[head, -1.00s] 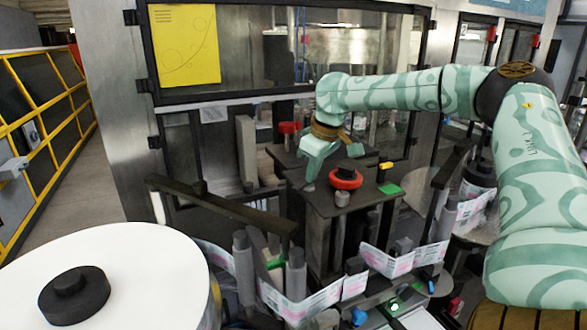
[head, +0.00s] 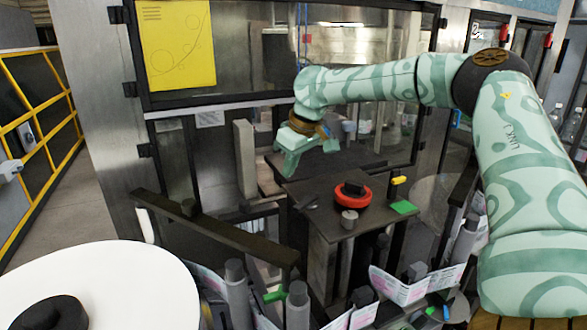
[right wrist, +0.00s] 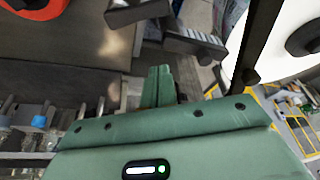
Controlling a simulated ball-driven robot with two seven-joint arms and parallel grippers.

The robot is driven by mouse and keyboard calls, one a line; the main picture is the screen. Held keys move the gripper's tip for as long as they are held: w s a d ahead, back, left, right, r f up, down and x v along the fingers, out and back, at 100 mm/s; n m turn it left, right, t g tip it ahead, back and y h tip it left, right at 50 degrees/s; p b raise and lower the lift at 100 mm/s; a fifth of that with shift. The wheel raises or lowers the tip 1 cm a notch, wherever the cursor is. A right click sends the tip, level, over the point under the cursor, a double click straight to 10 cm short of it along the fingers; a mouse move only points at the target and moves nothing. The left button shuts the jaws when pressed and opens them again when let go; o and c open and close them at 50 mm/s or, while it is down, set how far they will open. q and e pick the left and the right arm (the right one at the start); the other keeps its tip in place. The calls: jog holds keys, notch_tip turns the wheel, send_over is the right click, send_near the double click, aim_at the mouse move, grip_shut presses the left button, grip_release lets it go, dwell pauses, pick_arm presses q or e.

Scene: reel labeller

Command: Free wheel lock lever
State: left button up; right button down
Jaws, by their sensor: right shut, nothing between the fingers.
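A small dark lever (head: 307,202) lies at the left edge of the machine's dark top plate (head: 327,222); I cannot tell for certain that it is the wheel lock lever. In the right wrist view a dark bar (right wrist: 138,13) juts out at the plate's edge. A red ring with a black knob (head: 353,196) sits on the plate and partly shows in the wrist view (right wrist: 35,8). My right gripper (head: 303,158) hangs behind and above the plate's left side, apart from the lever. Its fingers (right wrist: 160,82) are shut and empty. My left gripper is out of view.
A yellow knob (head: 398,180) and a green block (head: 403,207) are at the plate's right. A large white reel (head: 130,285) fills the lower left. A glazed cabinet stands behind.

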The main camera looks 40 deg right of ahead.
aim_at(307, 206)
notch_tip(307, 206, down, 7)
jog(key=s+p, duration=0.1)
jog(key=shift+s+p, duration=0.3)
jog(key=shift+s, duration=0.05)
jog(key=shift+w+r, duration=0.1)
jog(key=shift+d, duration=0.1)
